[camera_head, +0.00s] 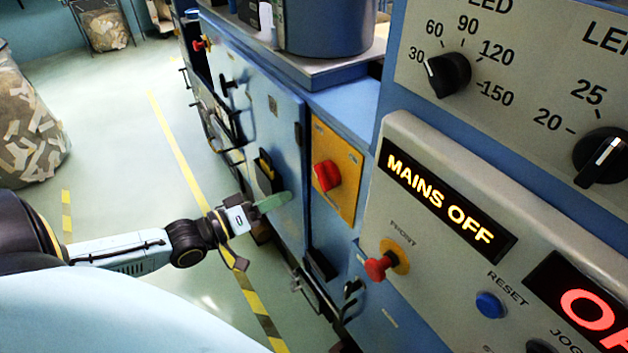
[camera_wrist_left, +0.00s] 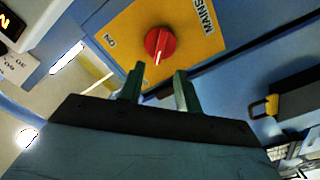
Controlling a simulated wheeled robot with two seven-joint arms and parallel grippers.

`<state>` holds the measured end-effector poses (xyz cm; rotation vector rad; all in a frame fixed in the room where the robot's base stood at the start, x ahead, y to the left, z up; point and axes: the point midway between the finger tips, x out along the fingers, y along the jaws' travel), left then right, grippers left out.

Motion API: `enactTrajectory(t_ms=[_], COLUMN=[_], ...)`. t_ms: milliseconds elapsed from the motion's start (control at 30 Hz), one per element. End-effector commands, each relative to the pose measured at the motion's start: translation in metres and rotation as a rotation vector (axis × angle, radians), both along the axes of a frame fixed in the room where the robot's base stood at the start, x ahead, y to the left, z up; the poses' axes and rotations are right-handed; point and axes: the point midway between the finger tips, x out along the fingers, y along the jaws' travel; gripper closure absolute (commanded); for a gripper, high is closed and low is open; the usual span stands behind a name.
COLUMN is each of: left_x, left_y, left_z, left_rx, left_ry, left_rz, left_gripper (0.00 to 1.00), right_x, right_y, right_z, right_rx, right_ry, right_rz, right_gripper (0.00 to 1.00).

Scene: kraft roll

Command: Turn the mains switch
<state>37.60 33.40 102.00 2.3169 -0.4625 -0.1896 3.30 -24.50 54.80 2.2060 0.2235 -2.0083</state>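The mains switch is a red rotary knob (camera_head: 327,175) on a yellow plate (camera_head: 349,163) on the blue cabinet side. In the left wrist view the knob (camera_wrist_left: 160,44) shows a white mark on its face, and the plate (camera_wrist_left: 125,17) carries the words MAINS and ON. A lit display (camera_head: 437,200) reads MAINS OFF. My left gripper (camera_head: 270,203) is left of and below the knob in the head view. In the wrist view its two green fingers (camera_wrist_left: 158,88) are apart, with nothing between them; the knob lies beyond the tips. My right gripper is not in view.
A red mushroom button (camera_head: 378,267) and a blue reset button (camera_head: 490,304) sit on the grey panel at right. A black latch (camera_head: 266,172) and handles project from the cabinet. A bin of paper scraps (camera_head: 25,125) stands at left. The floor between is clear.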

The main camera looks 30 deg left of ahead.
Motion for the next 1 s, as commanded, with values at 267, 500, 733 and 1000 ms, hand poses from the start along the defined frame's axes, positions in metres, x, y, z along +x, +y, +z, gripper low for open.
enactTrajectory(t_ms=[267, 500, 733, 1000], left_x=[0.042, 0.073, 0.088, 0.089], left_y=[-0.017, -0.030, -0.036, -0.037], left_z=[0.001, 0.000, 0.000, -0.001], left_rx=[0.000, 0.000, 0.001, 0.002], left_ry=[-0.004, -0.002, 0.000, 0.002], left_rz=[0.001, 0.001, 0.001, 0.001], left_gripper=[0.66, 0.66, 0.66, 0.66], right_x=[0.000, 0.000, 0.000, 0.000], right_y=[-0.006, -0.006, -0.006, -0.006], right_z=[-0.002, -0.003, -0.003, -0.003], right_rx=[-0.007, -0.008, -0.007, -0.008], right_ry=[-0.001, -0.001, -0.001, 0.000], right_rz=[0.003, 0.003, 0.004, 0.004], right_gripper=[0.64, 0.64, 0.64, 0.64])
